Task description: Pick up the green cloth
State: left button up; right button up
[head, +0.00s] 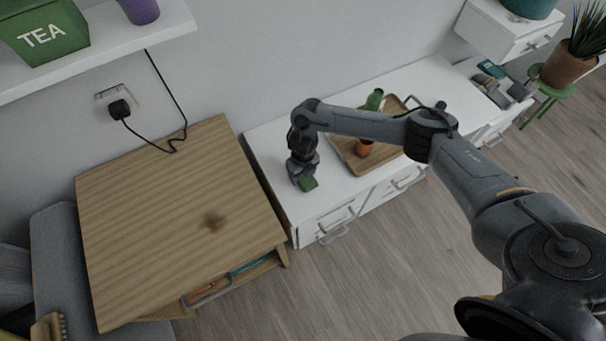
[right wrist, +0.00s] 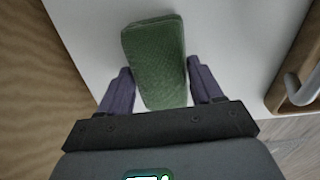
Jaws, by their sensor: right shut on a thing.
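The green cloth (head: 309,184) is a small folded block at the left end of the white cabinet top, close to its front edge. My right gripper (head: 303,178) points down at it. In the right wrist view the cloth (right wrist: 154,45) lies between the two fingers of my right gripper (right wrist: 161,78), which is shut on it. The cloth's far end sticks out past the fingertips. I cannot tell whether the cloth still touches the cabinet top. My left gripper is not in view.
Drawer handles (head: 333,235) stick out in front.

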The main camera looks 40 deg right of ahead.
jog(key=shift+r, duration=0.2)
jog(key=shift+r+p, duration=0.45)
jog(key=shift+r, duration=0.15)
jog(key=r+p, duration=0.2)
jog(key=r, duration=0.1)
jog(key=shift+s+d+r, duration=0.15)
jog(key=shift+s+r, duration=0.05)
jog(key=s+d+r+p, duration=0.5)
jog(key=s+r, duration=0.1)
jog(key=s, duration=0.4)
